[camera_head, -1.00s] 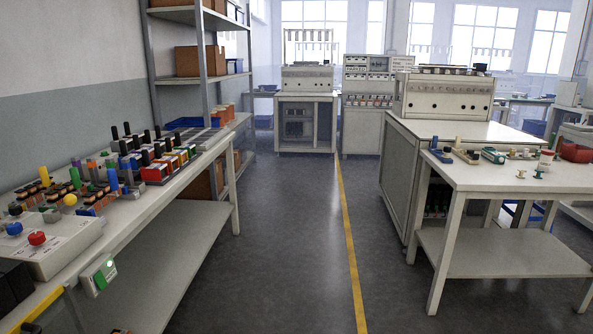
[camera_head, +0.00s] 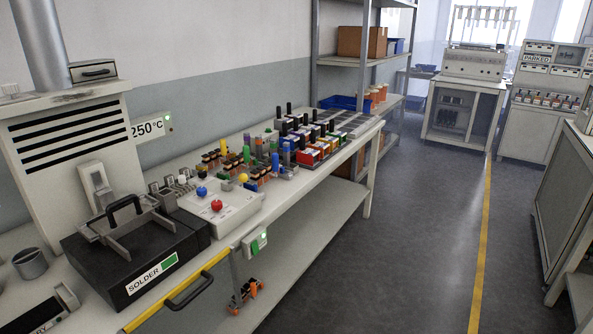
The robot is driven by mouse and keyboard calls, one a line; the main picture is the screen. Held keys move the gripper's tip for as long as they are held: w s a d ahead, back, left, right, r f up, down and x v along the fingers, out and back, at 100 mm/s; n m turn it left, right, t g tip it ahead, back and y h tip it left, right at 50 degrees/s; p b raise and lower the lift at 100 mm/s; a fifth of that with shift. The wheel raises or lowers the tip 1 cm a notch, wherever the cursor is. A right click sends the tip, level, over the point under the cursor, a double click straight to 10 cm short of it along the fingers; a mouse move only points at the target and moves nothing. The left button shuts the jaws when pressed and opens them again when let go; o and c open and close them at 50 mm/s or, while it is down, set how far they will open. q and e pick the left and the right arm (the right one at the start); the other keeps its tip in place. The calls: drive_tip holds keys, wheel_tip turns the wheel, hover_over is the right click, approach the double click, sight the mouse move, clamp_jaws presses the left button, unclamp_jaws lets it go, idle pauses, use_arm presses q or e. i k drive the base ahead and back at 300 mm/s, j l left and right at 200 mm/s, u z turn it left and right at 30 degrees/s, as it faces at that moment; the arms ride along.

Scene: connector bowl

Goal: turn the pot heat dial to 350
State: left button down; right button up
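A black box labelled SOLDER (camera_head: 150,277), with a handled metal fixture (camera_head: 127,218) on top, stands on the left bench. A sign reading 250°C (camera_head: 147,130) with a small green light is on the wall behind it. A pale control box (camera_head: 222,207) with blue, red and white knobs or buttons stands right of the solder box. Neither of my grippers is in view.
A louvred pale housing with a pipe (camera_head: 66,127) rises behind the solder box. A yellow strip and a black handle (camera_head: 189,291) run along the bench front. Several coloured connectors (camera_head: 300,140) crowd the bench farther back. The grey floor (camera_head: 400,220) to the right is clear.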

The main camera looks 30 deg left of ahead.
sight(216, 205)
drive_tip(key=u, duration=1.4)
